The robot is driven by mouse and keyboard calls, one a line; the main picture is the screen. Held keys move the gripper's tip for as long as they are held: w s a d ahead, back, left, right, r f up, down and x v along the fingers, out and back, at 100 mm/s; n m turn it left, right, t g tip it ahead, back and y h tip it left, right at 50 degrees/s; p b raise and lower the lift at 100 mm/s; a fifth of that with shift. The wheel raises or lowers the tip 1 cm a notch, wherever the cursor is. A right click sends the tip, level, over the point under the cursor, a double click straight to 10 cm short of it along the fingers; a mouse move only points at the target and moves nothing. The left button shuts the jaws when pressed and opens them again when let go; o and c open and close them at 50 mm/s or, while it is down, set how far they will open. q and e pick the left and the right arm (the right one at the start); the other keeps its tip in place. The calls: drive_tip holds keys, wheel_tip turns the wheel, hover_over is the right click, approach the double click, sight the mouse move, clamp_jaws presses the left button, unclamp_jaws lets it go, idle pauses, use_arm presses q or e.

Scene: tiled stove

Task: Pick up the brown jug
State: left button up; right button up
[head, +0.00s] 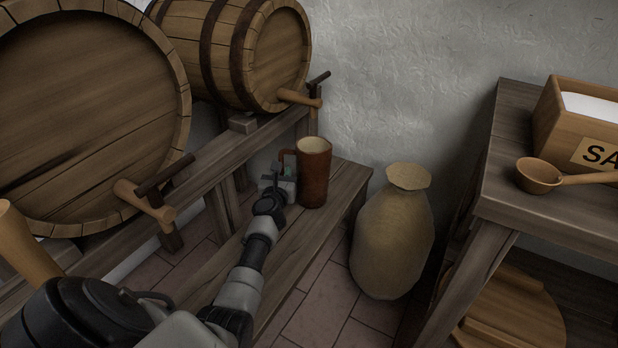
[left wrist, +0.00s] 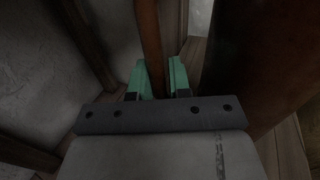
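The brown jug (head: 315,176) stands upright on a low wooden bench, its handle to the left. My left gripper (head: 287,172) is at this handle. In the left wrist view the brown handle (left wrist: 150,40) runs between the two green fingers of my left gripper (left wrist: 160,75). The left finger is close against the handle, and a narrow gap shows beside the right finger. The dark jug body (left wrist: 245,70) fills the right of that view. My right gripper is not in view.
The low bench (head: 300,245) has free room in front of the jug. Barrels with taps (head: 280,60) lie on a rack at the left. A clay vase (head: 392,240) stands on the floor to the right. A table (head: 500,190) at the right holds a salt box (head: 560,120) and a ladle (head: 540,175).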

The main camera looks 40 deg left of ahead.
use_arm(q)
clamp_jaws()
drive_tip(key=shift+s+f, duration=0.15)
idle(0.8)
drive_tip(key=shift+a+r, duration=0.1)
drive_tip(key=shift+r, duration=0.1)
